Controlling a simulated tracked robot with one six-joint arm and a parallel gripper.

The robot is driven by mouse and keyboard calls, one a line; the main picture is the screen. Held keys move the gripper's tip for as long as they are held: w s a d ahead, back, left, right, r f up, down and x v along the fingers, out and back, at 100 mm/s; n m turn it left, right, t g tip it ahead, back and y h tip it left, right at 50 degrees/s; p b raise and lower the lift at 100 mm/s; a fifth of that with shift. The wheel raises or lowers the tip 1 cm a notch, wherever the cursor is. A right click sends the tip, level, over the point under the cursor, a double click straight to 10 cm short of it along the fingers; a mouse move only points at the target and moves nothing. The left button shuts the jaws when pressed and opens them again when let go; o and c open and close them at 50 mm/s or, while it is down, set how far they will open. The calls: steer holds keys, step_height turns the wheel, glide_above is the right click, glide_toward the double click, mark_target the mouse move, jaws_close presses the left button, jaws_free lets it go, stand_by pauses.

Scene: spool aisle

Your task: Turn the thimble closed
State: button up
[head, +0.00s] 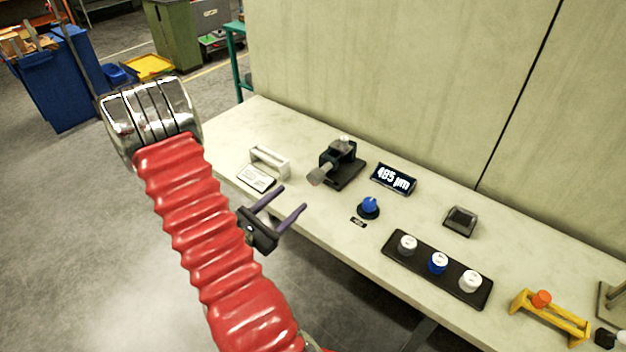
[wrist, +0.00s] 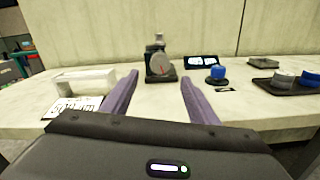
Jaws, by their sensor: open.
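The thimble (head: 317,176) is a grey knob on the front of a dark green and black micrometer stand (head: 345,168) on the bench. In the wrist view the thimble (wrist: 161,66) faces me as a round end with a reddish mark. My gripper (head: 292,199) is open and empty, its two purple fingers pointing toward the stand from in front of the bench edge. In the wrist view the thimble shows between the fingertips, farther off and not touched. A dark display (head: 393,178) beside the stand reads about 485 µm.
A white handled block with a card (head: 257,177) lies left of the stand. A blue knob (head: 368,206) is to its right. Farther right are a black tray (head: 395,252) of capped pieces, a small dark box (head: 460,220) and a yellow bracket (head: 550,318). A wall backs the bench (head: 330,231).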

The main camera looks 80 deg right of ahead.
mark_target(312, 181)
steer(key=x, duration=1.1)
steer(key=shift+s+d, duration=0.1)
steer(key=shift+d, duration=0.1)
steer(key=shift+c, duration=0.5)
steer(key=c, duration=0.9)
